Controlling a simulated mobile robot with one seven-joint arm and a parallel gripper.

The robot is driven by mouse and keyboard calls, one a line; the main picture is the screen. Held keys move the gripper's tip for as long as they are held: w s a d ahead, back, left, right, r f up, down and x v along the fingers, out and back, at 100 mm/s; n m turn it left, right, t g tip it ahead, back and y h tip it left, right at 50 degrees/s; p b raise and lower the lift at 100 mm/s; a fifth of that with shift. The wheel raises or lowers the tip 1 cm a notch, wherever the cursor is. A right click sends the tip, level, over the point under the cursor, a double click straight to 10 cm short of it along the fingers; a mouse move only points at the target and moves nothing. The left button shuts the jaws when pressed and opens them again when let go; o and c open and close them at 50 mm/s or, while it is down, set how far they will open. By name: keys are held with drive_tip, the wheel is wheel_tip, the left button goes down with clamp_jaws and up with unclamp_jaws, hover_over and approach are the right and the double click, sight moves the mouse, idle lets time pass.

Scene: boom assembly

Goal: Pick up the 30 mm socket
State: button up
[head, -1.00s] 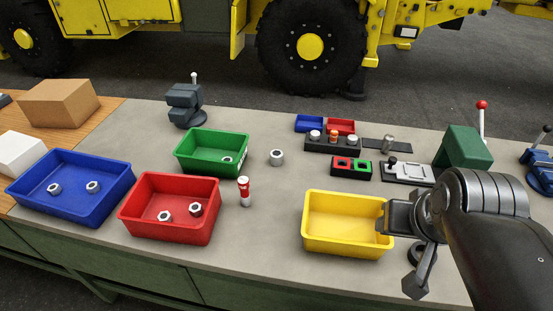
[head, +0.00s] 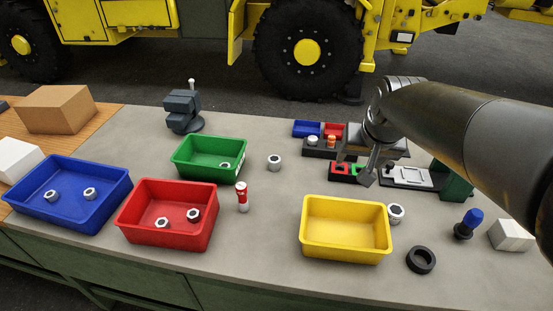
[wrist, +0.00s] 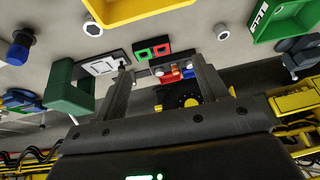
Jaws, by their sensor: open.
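Two silver ring-shaped parts that look like sockets stand apart on the grey bench. One socket (head: 274,162) stands upright right of the green bin. The other socket (head: 395,213) is at the right edge of the yellow bin. I cannot read a size on either. In the wrist view the first socket (wrist: 222,32) is at upper right and the second (wrist: 93,29) at upper left. My gripper (head: 355,170) is open and empty above the button boxes, away from both sockets. Its fingers (wrist: 162,72) show spread in the wrist view.
A yellow bin (head: 345,256), red bin (head: 165,237), green bin (head: 205,172) and blue bin (head: 68,215) stand on the bench. Red and blue bins hold nuts. A red-white cylinder (head: 241,197), black ring (head: 421,260) and blue-topped knob (head: 468,224) stand free. A vise (head: 184,112) is behind.

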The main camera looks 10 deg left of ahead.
drive_tip(key=w+a+f, duration=0.6)
drive_tip(key=w+a, duration=0.4)
drive_tip(key=w, duration=0.2)
drive_tip(key=n, duration=0.1)
approach(274, 160)
drive_tip(key=shift+g, duration=0.3)
drive_tip(key=x, duration=0.5)
drive_tip(key=shift+d+f, duration=0.2)
drive_tip(key=shift+f, duration=0.15)
drive_tip(key=shift+w+x, duration=0.2)
drive_tip(key=shift+x, duration=1.1)
drive_tip(key=shift+w+x, duration=0.2)
drive_tip(key=shift+x, duration=1.15)
drive_tip(key=shift+a+r, duration=0.2)
drive_tip(key=shift+c, duration=0.5)
drive_tip(key=c, duration=1.1)
